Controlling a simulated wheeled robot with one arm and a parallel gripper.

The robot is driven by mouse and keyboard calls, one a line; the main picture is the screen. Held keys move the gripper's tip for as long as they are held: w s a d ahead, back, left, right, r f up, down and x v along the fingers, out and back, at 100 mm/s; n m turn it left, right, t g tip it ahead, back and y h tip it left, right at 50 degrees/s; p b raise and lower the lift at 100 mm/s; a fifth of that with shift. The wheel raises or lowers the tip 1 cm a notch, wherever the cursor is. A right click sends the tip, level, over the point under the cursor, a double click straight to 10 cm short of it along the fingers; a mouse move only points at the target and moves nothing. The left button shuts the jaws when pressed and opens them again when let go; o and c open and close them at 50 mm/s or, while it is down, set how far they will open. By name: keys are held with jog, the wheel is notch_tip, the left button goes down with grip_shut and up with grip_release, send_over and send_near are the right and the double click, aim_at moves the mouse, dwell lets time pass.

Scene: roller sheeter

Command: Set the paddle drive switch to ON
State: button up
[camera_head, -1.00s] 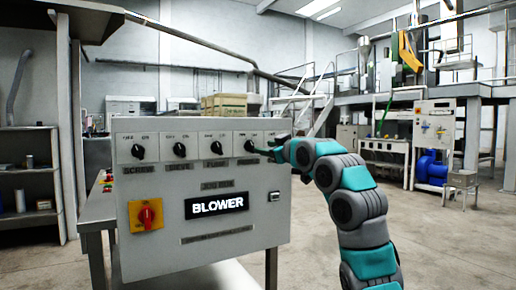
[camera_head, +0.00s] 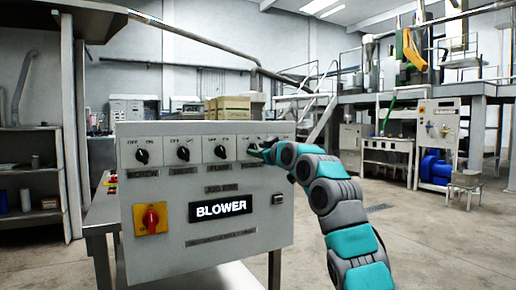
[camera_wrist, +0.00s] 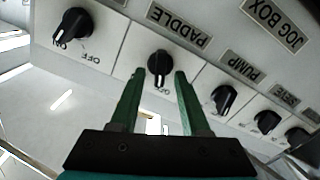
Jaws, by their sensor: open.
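The paddle drive switch (camera_wrist: 160,62) is a black rotary knob on the grey control panel (camera_head: 130,240), with an upside-down PADDLE label (camera_wrist: 180,22) beside it in the wrist view. Its pale pointer mark is at its lower edge, toward the OFF text; the ON text is hidden by a finger. My gripper (camera_wrist: 157,75) is open, its two green fingers reaching toward the panel on either side of the knob. I cannot tell whether they touch it. In the head view my gripper (camera_head: 262,152) is at the panel's upper right and covers much of that switch.
Nearby black knobs include pump (camera_wrist: 223,98), one beyond it (camera_wrist: 266,120) and one on the other side (camera_wrist: 72,25). Open floor lies to the right.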

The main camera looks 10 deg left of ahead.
jog(key=shift+w+a, duration=0.1)
jog(key=shift+w, duration=0.05)
jog(key=shift+c, duration=0.3)
grip_shut()
dwell(0.3)
